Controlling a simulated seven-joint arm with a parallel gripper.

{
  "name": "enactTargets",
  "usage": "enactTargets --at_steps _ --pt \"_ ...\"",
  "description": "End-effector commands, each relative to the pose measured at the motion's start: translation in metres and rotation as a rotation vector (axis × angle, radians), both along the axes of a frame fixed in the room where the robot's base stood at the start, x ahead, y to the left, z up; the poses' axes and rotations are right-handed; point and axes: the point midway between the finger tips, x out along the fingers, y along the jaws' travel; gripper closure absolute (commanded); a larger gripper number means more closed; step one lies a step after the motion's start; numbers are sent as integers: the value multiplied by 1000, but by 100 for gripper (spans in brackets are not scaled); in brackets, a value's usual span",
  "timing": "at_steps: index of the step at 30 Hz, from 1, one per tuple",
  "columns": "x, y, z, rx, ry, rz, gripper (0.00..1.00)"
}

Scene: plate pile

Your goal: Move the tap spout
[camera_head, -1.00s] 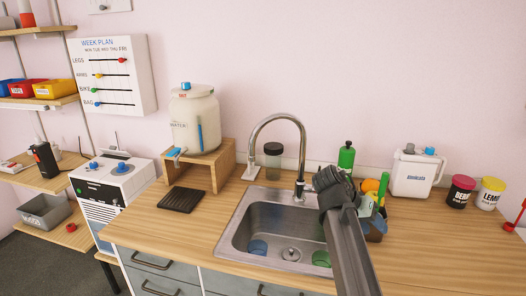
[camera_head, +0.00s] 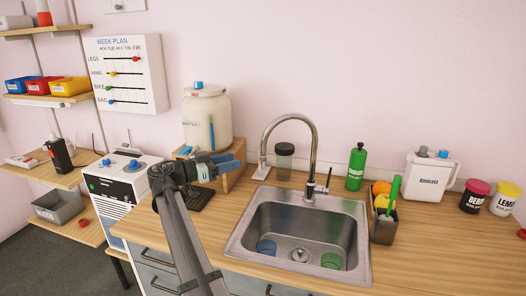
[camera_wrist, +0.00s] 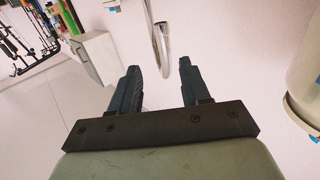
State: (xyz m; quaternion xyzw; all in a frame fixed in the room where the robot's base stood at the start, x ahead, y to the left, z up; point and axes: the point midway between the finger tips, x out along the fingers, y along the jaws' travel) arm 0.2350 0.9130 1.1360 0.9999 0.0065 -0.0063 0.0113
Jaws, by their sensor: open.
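The chrome tap spout (camera_head: 290,119) arches from its base behind the sink (camera_head: 235,243) towards the left, its end over the counter's back left of the basin. A small lever (camera_head: 328,180) stands at the base's right. My gripper (camera_head: 238,160) is left of the spout, in front of the water container, apart from the spout. In the wrist view my gripper (camera_wrist: 158,66) is open and empty. The spout (camera_wrist: 160,40) shows there beyond the gap between the fingers.
The cream water container (camera_head: 207,115) stands on a wooden stand (camera_head: 234,178) behind my gripper. Right of the tap are a green bottle (camera_head: 356,168), a caddy (camera_head: 383,230) and a white canister (camera_head: 427,178). A dark-lidded jar (camera_head: 284,165) stands behind the spout. Counter front-left is clear.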

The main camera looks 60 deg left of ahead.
Motion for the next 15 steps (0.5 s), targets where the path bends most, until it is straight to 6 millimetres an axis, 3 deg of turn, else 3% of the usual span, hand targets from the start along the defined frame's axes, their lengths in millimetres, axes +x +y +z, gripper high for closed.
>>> enactTargets --at_steps 5,15 --pt "-9 5 8 25 -14 9 53" --pt "39 6 8 24 -14 8 53"
